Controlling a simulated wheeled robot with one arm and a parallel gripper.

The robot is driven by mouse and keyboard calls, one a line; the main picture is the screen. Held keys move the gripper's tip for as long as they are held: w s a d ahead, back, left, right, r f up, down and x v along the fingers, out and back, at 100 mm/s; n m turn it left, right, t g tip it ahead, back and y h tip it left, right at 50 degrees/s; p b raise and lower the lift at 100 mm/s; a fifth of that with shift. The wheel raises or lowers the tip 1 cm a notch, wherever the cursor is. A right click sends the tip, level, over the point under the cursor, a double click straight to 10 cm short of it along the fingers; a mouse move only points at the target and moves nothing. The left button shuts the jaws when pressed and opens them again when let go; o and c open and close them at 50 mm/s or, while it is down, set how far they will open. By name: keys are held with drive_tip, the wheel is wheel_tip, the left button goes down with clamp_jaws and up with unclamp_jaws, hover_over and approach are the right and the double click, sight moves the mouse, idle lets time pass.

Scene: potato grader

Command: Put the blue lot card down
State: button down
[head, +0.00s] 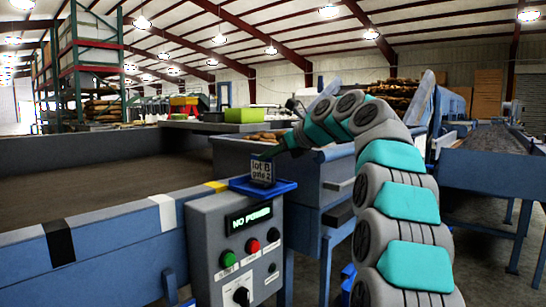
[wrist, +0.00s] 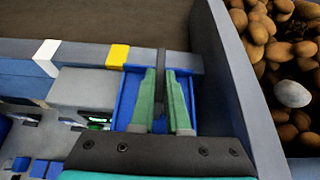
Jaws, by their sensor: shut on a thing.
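The lot card (head: 262,170) is a small upright plate reading "lot B gate 2"; its printed face looks grey and white. It stands at or just over the blue tray (head: 285,187) on top of the grey control box. I cannot tell whether its lower edge touches the tray. My gripper (head: 272,152) comes from the right and is shut on the card's upper part. In the wrist view, the green fingers (wrist: 163,80) have the card (wrist: 161,62) between them, seen edge-on as a thin dark strip over the blue tray (wrist: 127,97).
The control box (head: 235,245) has a "NO POWER" display, a green and a red button and a knob. Left is a belt (head: 100,190) whose blue rail carries black, white and yellow marks. A bin wall (wrist: 240,80) with potatoes stands right of the tray in the wrist view.

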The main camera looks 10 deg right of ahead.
drive_tip(key=shift+f, duration=0.2)
drive_tip(key=c, duration=0.9)
unclamp_jaws()
drive_tip(key=shift+r, duration=0.1)
drive_tip(key=shift+r, duration=0.1)
drive_tip(key=v, duration=1.2)
